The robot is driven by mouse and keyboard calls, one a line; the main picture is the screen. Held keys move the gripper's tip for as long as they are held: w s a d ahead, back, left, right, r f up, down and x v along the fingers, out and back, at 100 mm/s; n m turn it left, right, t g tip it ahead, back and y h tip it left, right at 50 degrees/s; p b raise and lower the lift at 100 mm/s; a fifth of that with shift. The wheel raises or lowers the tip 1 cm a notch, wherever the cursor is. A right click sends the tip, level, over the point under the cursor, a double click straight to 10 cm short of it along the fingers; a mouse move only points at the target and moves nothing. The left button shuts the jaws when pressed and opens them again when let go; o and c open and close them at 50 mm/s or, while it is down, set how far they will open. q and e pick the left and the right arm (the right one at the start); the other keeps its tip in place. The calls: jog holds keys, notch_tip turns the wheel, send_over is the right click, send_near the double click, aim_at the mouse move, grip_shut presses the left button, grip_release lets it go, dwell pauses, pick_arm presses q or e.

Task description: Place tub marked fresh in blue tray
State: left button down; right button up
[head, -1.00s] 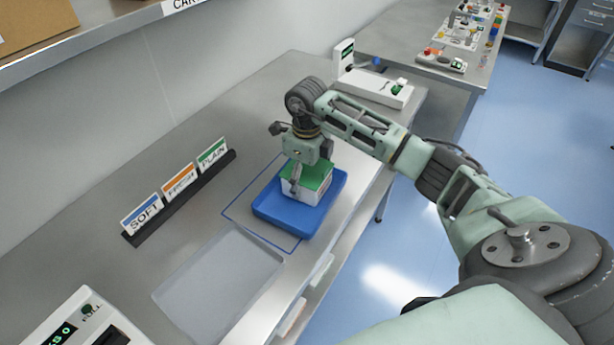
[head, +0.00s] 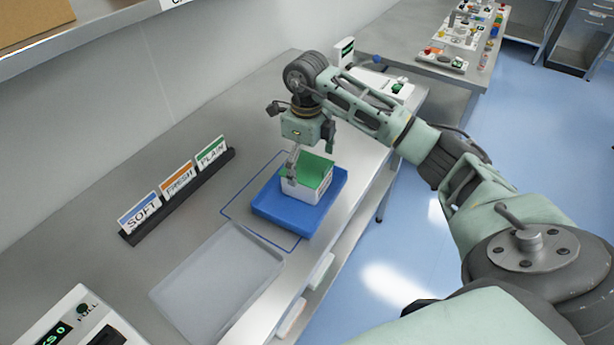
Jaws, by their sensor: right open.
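A white tub with a green top (head: 318,172) sits in the blue tray (head: 282,226) on the steel bench. Any writing on the tub is too small to read. My right gripper (head: 294,165) is open just above the tub, at its left side. One finger shows by the tub's upper left edge; the other is hard to make out. An orange-topped card marked FRESH (head: 178,181) stands in a dark holder between SOFT and PLAIN cards. My left gripper is out of view.
An empty grey translucent tray (head: 220,285) lies on the bench in front of the blue tray. A device with a green display (head: 75,325) is at the lower left. A white device (head: 378,82) stands behind my right arm. A shelf (head: 90,40) overhangs the upper left.

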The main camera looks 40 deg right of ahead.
notch_tip(320, 180, up, 8)
jog(key=shift+f+b, duration=0.2)
jog(key=shift+b, duration=0.5)
jog(key=shift+a, duration=0.1)
